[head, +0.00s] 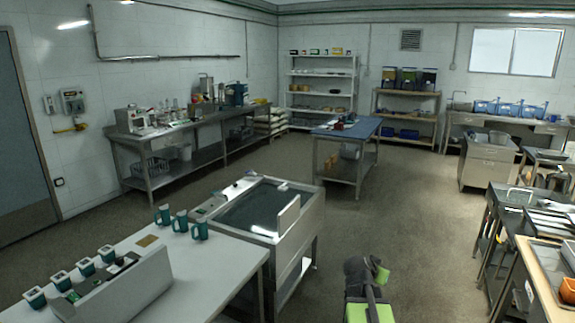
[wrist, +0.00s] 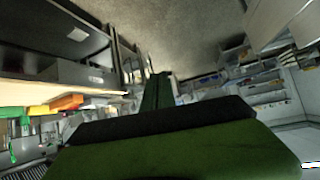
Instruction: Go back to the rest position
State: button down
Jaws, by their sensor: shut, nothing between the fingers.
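In the head view my gripper (head: 380,272) shows at the lower middle, at the end of my dark and green arm. It is shut and empty, held over the open floor to the right of the steel tank table. In the wrist view my gripper (wrist: 161,92) appears as a narrow dark green shape pointing away, with the room tilted behind it. Nothing is held between the fingers.
A white table (head: 170,240) with several green-and-white cups stands at the lower left. The steel tank table (head: 305,235) is beside it. Steel benches (head: 490,225) line the right. A blue-topped table (head: 325,135) stands farther back. The central floor (head: 415,220) is clear.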

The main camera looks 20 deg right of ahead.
jog(key=a+f+n+g+y, duration=0.1)
jog(key=a+f+n+y, duration=0.25)
jog(key=a, duration=1.15)
jog(key=a+f+n+g+y, duration=0.1)
jog(key=a+f+n+y, duration=0.2)
jog(key=a, duration=1.2)
jog(key=s+a+f+n+g+y, duration=0.2)
jog(key=s+a+f+n+g, duration=0.1)
jog(key=s, duration=0.5)
jog(key=a+n+g, duration=0.1)
jog(key=a+n, duration=0.1)
jog(key=a, duration=0.1)
jog(key=shift+s+a, duration=0.3)
jog(key=shift+a, duration=0.05)
